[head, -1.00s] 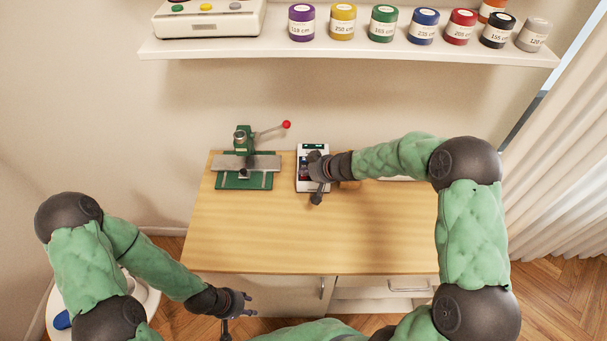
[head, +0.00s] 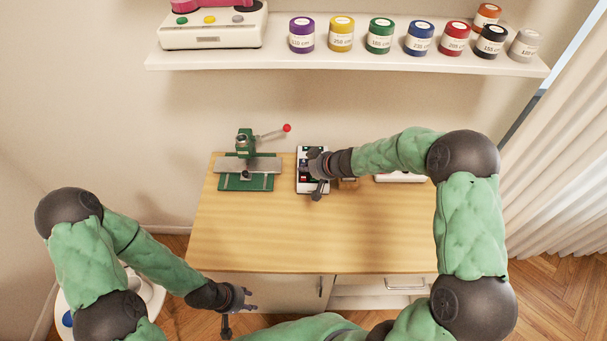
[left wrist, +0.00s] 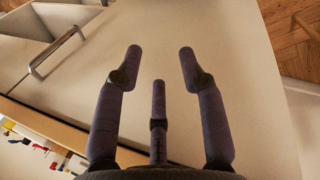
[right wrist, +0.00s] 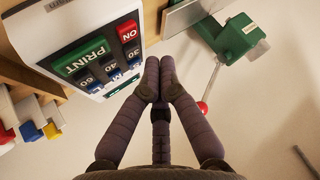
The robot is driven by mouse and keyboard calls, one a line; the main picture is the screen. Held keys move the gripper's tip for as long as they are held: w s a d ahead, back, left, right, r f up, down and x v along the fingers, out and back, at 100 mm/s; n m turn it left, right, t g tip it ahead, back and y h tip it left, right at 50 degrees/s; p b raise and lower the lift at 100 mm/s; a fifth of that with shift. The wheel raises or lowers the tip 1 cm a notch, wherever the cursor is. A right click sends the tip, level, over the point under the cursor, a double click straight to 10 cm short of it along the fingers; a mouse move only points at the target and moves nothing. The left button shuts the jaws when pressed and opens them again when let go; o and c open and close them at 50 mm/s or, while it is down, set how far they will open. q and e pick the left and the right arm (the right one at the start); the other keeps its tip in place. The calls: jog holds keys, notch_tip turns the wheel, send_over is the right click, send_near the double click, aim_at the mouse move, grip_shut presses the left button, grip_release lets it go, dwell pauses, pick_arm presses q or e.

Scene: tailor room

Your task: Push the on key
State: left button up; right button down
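The white keypad device (head: 305,153) stands at the back of the wooden table. In the right wrist view its red ON key (right wrist: 127,32) is beside a large green PRINT key (right wrist: 80,58), with smaller dark number keys (right wrist: 107,67) near them. My right gripper (head: 318,175) covers part of the device in the head view. In the right wrist view its fingertips (right wrist: 157,76) are together and empty, near the device's edge; the ON key is uncovered. Contact cannot be told. My left gripper (head: 240,300) is open and empty by the cabinet front (left wrist: 240,110), its fingers apart in the left wrist view (left wrist: 159,62).
A green press with a red-knobbed lever (head: 246,172) stands left of the device. A white object (head: 400,177) and small coloured blocks (right wrist: 30,131) are on the other side. The table's front half (head: 300,235) is clear. A shelf with spools (head: 360,60) hangs above.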

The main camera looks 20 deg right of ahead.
aim_at(305, 179)
jog(key=shift+r+p, duration=1.6)
jog(key=shift+r, duration=0.05)
jog(key=shift+f, duration=0.1)
